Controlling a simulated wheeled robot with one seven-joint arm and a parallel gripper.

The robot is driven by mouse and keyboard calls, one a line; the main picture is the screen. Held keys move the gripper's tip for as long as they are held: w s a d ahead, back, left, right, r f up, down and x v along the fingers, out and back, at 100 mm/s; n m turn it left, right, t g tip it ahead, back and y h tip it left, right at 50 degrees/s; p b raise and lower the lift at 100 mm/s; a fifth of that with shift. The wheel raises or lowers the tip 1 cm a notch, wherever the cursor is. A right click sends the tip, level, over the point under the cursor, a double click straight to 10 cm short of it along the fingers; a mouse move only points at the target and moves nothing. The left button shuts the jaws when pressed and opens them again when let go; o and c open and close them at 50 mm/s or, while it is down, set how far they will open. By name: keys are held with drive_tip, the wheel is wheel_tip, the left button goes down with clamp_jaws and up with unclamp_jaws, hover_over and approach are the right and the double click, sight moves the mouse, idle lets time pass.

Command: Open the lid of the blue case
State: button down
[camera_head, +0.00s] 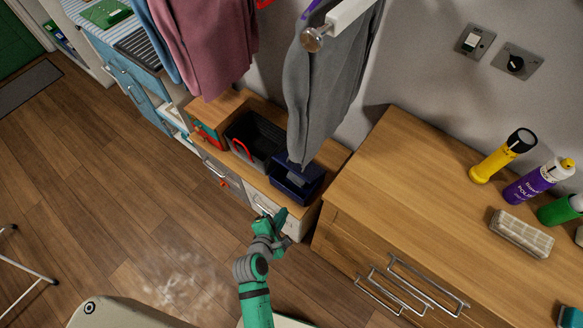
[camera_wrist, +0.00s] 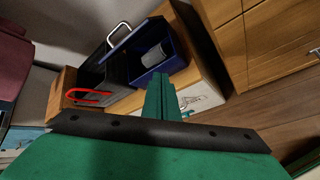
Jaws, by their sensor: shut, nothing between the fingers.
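The blue case (camera_head: 291,190) stands on a low wooden unit, beneath hanging grey trousers that cover part of its back. In the wrist view the blue case (camera_wrist: 178,64) shows its open inside, with a grey cylinder (camera_wrist: 155,54) in it. A panel with a pale edge and a metal handle (camera_wrist: 119,34) stands up at its far side and looks like the raised lid. My gripper (camera_head: 280,215) is shut and empty, in front of the case and apart from it. Its green fingers (camera_wrist: 162,99) point toward the case in the wrist view.
A black bin (camera_head: 254,138) with a red handle (camera_head: 241,148) sits left of the case. Grey trousers (camera_head: 325,85) hang above. A wooden cabinet (camera_head: 400,180) stands to the right, with a yellow torch (camera_head: 500,158) and bottles on top.

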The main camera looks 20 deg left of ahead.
sight(291, 168)
drive_tip(key=w+a+r+n+h, duration=0.45)
drive_tip(key=w+r+n, duration=0.2)
drive_tip(key=w, duration=0.25)
drive_tip(key=shift+n+t+y, duration=0.35)
drive_tip(key=shift+n+t, duration=0.05)
drive_tip(key=shift+n, duration=0.05)
drive_tip(key=x, duration=0.9)
drive_tip(key=shift+w+a+f, duration=0.25)
drive_tip(key=shift+w+f, duration=0.05)
drive_tip(key=shift+f, duration=0.05)
